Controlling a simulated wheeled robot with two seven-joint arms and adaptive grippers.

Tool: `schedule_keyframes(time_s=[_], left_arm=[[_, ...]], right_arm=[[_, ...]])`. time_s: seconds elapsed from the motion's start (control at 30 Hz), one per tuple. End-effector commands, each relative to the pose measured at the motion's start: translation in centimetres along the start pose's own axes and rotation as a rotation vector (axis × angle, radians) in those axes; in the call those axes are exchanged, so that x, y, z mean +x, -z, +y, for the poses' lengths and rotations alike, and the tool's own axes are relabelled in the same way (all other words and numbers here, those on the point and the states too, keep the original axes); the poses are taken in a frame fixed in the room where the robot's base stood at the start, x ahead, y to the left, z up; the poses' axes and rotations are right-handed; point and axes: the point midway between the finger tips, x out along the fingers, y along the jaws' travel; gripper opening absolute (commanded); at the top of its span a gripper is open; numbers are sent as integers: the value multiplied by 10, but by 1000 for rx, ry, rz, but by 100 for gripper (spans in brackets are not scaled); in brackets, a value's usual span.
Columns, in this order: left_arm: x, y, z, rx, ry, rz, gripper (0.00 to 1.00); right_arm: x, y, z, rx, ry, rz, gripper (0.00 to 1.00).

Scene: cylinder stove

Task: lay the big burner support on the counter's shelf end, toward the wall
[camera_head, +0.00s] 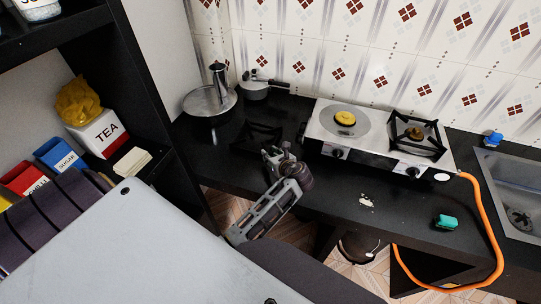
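A dark burner support (257,132) shows faintly against the black counter (375,187), left of the stove and toward the wall. The stove's left burner (345,119) has a yellow cap on a bare round plate, with no support over it. A second black support (417,135) stands on the right burner. My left gripper (275,156) is just in front of the dark support, at its near edge. I cannot tell whether its fingers touch the support or how far they are apart. My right gripper is not in view.
A lidded pan (210,100) and a small pot (255,88) stand at the counter's back left. A black shelf (143,75) with tins rises at the left. An orange hose (488,222), a teal sponge (446,222) and a sink (515,185) are at the right.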

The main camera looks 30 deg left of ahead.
Motion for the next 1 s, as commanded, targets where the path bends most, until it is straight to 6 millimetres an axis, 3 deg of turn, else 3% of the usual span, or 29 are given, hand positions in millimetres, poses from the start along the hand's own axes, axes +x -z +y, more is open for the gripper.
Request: schedule_keyframes(time_s=[0.7, 1.0], left_arm=[[-95, 0, 0, 0, -1, 1, 30], [-113, 0, 0, -1, -2, 1, 30]], right_arm=[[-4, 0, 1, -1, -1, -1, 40], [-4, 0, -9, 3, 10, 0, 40]])
